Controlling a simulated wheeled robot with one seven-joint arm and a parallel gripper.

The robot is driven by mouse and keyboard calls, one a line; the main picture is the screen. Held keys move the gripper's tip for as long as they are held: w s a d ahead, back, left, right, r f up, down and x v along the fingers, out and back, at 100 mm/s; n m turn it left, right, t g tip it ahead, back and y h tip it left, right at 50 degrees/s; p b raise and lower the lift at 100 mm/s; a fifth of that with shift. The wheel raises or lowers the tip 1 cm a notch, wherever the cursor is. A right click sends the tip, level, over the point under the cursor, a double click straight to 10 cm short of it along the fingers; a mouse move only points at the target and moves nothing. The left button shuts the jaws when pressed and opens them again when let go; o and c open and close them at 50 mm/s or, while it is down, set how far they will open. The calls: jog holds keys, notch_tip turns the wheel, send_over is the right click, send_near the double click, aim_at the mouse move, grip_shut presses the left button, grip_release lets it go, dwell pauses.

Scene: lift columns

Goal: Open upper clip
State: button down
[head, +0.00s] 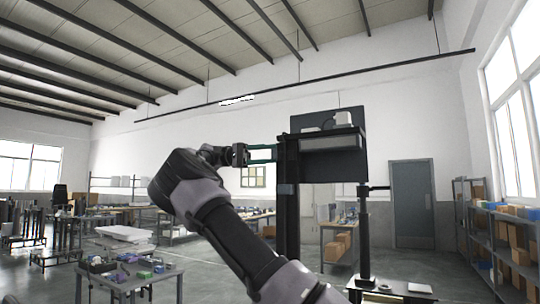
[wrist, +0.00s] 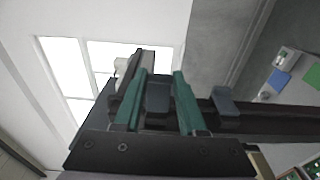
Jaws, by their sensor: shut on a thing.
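The lift column (head: 291,215) is a tall black post that carries a platform at its top. My gripper (head: 276,153) reaches the upper part of the post from the left with its teal fingers. In the wrist view, my gripper (wrist: 162,84) has its two fingers on either side of the dark grey upper clip (wrist: 158,102) and is shut on it. A second grey clip (wrist: 224,103) sits further along the post, to the right. This lower clip (head: 286,189) also shows in the head view. The upper clip is hidden in the head view.
A dark panel (head: 335,158) and a platform with a light object (head: 343,117) stand at the top of the post. A shorter black post (head: 364,230) is to its right. A workbench (head: 128,279) with small parts is at lower left. Shelves (head: 500,240) line the right wall.

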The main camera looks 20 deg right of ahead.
jog(key=shift+w+a+m+g+y, duration=0.1)
jog(key=shift+w+m+g+y, duration=0.15)
jog(key=shift+m+g+y, duration=0.3)
jog(key=shift+w+a+m+g+y, duration=0.1)
jog(key=shift+w+m+g+y, duration=0.1)
jog(key=shift+m+g+y, duration=0.35)
jog(key=shift+w+m+y, duration=0.15)
jog(key=shift+m+y, duration=0.25)
jog(key=shift+y, duration=0.4)
jog(key=shift+c, duration=2.4)
grip_release()
jog(key=shift+d, duration=0.1)
